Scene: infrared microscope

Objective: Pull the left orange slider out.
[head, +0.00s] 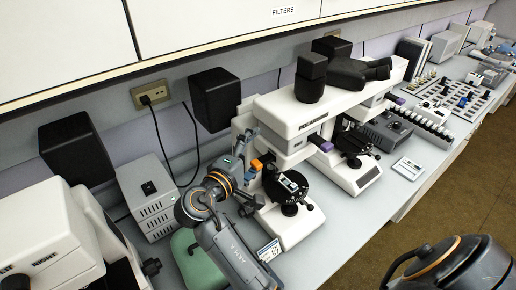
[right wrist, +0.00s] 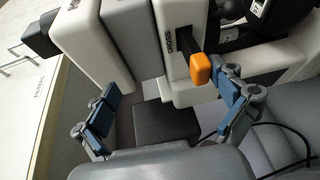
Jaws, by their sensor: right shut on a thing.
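The left orange slider (head: 257,165) sticks out of the left side of the white microscope (head: 290,108). In the right wrist view the orange slider (right wrist: 201,70) is a rounded knob on a dark bar. My right gripper (head: 249,168) is at the slider, its fingers on either side of the knob. In the right wrist view my right gripper (right wrist: 166,84) has its blue-padded fingers well apart, and the knob is close to the right finger's tip. The contact itself is hard to make out.
A black round stage (head: 288,187) is just right of my right gripper. A grey vented box (head: 150,195) and a green object (head: 190,262) are to the left. A small white card (head: 408,168) lies on the bench.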

